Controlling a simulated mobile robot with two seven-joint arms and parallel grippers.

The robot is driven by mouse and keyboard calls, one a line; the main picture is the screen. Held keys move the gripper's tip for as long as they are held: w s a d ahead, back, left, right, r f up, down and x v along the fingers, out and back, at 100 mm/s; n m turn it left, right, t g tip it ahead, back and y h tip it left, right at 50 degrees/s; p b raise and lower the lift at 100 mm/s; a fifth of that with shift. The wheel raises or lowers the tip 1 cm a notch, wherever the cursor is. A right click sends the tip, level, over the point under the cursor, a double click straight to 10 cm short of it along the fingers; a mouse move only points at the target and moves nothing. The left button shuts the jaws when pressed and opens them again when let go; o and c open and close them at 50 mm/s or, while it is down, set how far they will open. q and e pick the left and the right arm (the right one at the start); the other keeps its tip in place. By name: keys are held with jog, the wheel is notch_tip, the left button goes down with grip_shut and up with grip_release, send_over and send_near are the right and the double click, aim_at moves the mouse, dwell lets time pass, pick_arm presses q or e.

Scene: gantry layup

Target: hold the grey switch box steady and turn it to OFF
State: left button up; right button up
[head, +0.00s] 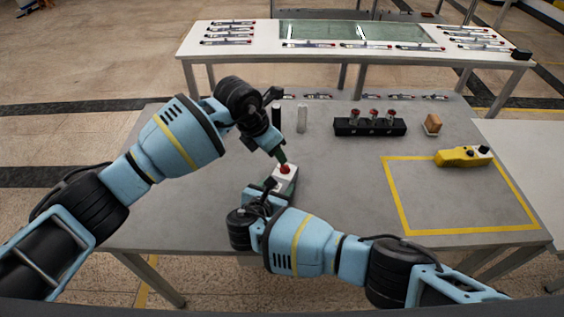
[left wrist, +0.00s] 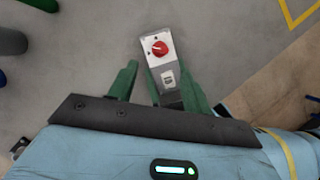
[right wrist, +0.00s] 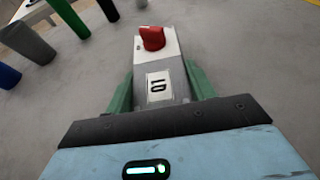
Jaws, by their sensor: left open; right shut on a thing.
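The grey switch box (head: 290,183) stands on the grey table, with a white upper part and a red knob (head: 285,168). My right gripper (head: 270,185) is shut on its lower part; the right wrist view shows a green finger on each side of the box (right wrist: 160,92) and a label marked with 0 and I. My left gripper (head: 281,156) is open, its fingertips close to the knob from above.
A black rack (head: 350,130) with several red-topped items stands at the right behind the box. A small orange block (head: 432,124) and a yellow control box (head: 460,157) are farther right, by a yellow taped square (head: 398,212). Upright cylinders (head: 302,118) stand behind my left gripper.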

aim_at(284, 166)
pick_arm(q)
jog(key=x, duration=0.8)
jog(key=c, duration=1)
jog(key=shift+n, duration=0.3)
jog(key=shift+s+d+r+n+t+y, duration=0.1)
jog(key=shift+n+t+y, duration=0.25)
jog(key=shift+n, duration=0.95)
jog(key=shift+s+d+n+t+y, duration=0.2)
jog(key=shift+n+y, duration=0.25)
jog(key=shift+n, duration=0.85)
jog(key=shift+w, duration=0.1)
jog(key=o, duration=1)
